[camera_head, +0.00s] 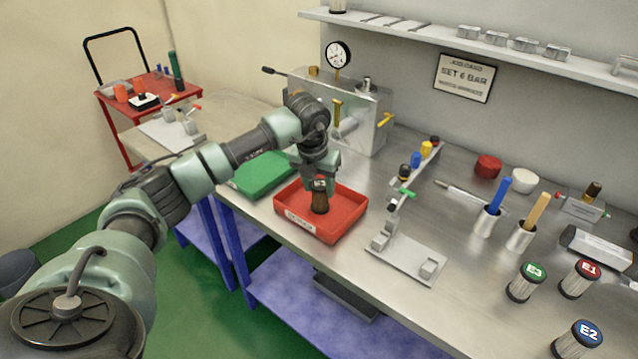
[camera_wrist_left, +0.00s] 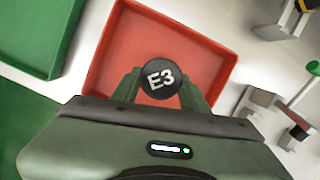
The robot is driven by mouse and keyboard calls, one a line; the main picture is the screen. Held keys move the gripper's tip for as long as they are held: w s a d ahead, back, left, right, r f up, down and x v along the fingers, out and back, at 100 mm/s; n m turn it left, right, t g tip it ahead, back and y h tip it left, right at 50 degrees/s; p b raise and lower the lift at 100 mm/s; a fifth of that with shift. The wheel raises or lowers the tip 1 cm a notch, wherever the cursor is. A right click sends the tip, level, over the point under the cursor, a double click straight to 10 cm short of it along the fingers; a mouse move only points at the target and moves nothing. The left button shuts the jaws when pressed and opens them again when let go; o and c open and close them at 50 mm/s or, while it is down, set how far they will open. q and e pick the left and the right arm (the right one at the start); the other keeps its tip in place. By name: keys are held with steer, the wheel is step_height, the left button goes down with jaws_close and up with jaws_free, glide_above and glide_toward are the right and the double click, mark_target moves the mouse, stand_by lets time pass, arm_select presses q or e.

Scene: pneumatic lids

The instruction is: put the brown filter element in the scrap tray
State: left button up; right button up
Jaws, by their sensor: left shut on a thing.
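The brown filter element (camera_head: 320,201) is upright, with a black cap marked E3 that faces the left wrist camera (camera_wrist_left: 161,78). My left gripper (camera_head: 319,182) is shut on it near its top. The element is inside the outline of the red tray (camera_head: 348,228), about over its middle. I cannot tell whether its bottom touches the tray floor. The red tray has a small pale label on its front wall, too small to read; it also shows in the left wrist view (camera_wrist_left: 205,50) with no other thing in it. My right gripper is not in view.
A green tray (camera_head: 262,172) lies just left of the red one. A grey stand with coloured fittings (camera_head: 408,258) is close on the right. A metal housing with a gauge (camera_head: 355,115) stands behind. Filters with E1 (camera_head: 578,279), E2 (camera_head: 577,341) and green-marked (camera_head: 526,281) caps stand at right.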

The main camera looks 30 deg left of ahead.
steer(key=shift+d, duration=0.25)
arm_select(q)
steer(key=shift+f, duration=0.1)
steer(key=o, duration=1.4)
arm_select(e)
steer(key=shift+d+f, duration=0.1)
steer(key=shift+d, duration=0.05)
arm_select(q)
steer(key=shift+r, duration=0.6)
steer(key=b+v, duration=0.2)
steer(key=v, duration=0.9)
steer(key=shift+s, duration=0.15)
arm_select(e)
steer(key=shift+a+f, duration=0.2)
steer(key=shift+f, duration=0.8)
